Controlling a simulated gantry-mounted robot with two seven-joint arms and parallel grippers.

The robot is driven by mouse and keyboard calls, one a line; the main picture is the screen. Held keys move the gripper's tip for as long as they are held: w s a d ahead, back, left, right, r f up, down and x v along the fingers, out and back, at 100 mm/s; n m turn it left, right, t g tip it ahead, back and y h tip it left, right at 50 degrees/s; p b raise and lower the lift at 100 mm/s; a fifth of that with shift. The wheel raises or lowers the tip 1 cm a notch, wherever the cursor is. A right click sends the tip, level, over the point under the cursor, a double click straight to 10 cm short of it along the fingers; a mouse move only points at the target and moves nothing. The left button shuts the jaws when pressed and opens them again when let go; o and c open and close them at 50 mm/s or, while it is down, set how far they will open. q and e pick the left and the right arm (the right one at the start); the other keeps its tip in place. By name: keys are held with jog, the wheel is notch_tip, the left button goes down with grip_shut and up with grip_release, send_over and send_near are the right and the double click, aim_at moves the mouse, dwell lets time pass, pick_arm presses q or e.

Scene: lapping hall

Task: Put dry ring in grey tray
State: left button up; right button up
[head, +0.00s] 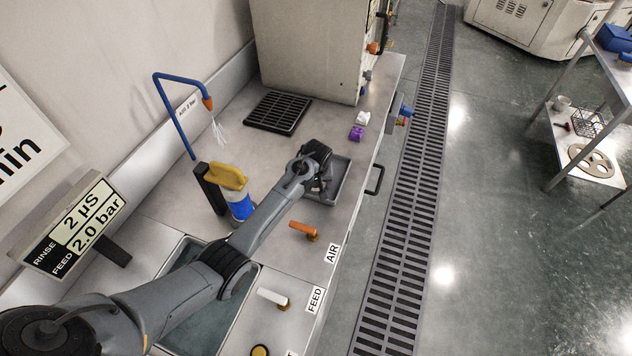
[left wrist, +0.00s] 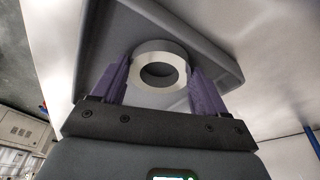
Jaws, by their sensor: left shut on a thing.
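The ring (left wrist: 158,52) is pale, flat and metallic, and sits between the two purple fingers of my left gripper (left wrist: 160,75) in the left wrist view. The gripper is shut on it. The grey tray (head: 343,182) is shallow and lies near the bench's front edge in the head view. My left gripper (head: 325,180) is over this tray, and the arm hides part of it. The tray (left wrist: 222,66) also shows behind the ring in the left wrist view. I cannot tell how high the ring is above the tray floor. My right gripper is not in view.
A yellow-topped bottle (head: 232,178) stands left of my arm. An orange-handled valve (head: 303,229) is nearer. Purple and white blocks (head: 357,133) are at the back right.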

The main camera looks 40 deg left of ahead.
pick_arm(q)
jog(key=o, duration=1.3)
jog(key=shift+f, duration=0.15)
